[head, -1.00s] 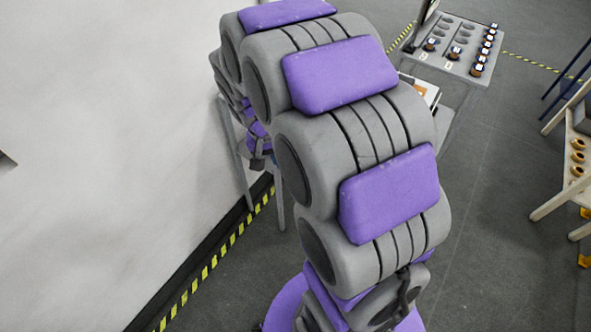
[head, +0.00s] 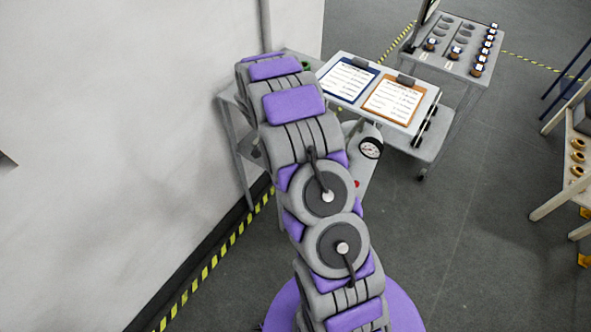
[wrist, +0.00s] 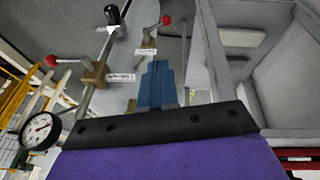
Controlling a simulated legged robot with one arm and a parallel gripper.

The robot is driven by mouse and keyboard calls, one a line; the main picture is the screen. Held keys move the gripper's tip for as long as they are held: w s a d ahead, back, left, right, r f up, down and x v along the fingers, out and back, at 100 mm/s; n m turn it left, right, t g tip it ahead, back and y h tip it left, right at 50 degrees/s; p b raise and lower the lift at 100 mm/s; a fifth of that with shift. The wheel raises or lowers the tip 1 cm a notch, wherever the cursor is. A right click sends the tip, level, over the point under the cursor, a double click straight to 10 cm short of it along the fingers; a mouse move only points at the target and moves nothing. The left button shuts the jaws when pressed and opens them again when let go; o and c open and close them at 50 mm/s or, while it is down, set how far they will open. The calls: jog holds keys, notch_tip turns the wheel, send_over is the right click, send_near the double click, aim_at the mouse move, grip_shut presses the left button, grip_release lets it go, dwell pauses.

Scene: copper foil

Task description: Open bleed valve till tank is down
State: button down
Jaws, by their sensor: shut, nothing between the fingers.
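In the wrist view my gripper (wrist: 157,84) shows as blue fingers, shut and empty, pointing towards two brass valves. One valve (wrist: 95,76) is at the left, with a lever ending in a red knob (wrist: 52,60). The other valve (wrist: 148,44) is just beyond the fingertips, with a red knob (wrist: 165,20). Each has a small label, too small to read, so I cannot tell which is the bleed valve. A round white-faced gauge (wrist: 40,131) is at lower left; it also shows in the head view (head: 371,147). My gripper is hidden behind my arm in the head view.
A table bears a blue clipboard (head: 347,80) and an orange clipboard (head: 397,102). Behind it is a grey rack (head: 455,42) with several small bottles. A white wall (head: 140,130) stands close at the left.

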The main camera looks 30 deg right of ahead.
notch_tip(320, 180, down, 8)
jog(key=w+d+m, duration=0.1)
jog(key=w+d, duration=0.1)
jog(key=shift+w+d+r, duration=0.15)
jog(key=shift+d+r, duration=0.1)
jog(key=x, duration=0.4)
jog(key=b+x, duration=0.1)
jog(key=x, duration=0.4)
jog(key=b+x, duration=0.1)
jog(key=x, duration=0.3)
jog(key=shift+a+f, duration=0.2)
jog(key=shift+f, duration=0.05)
jog(key=shift+d+f, duration=0.1)
jog(key=shift+f, duration=0.2)
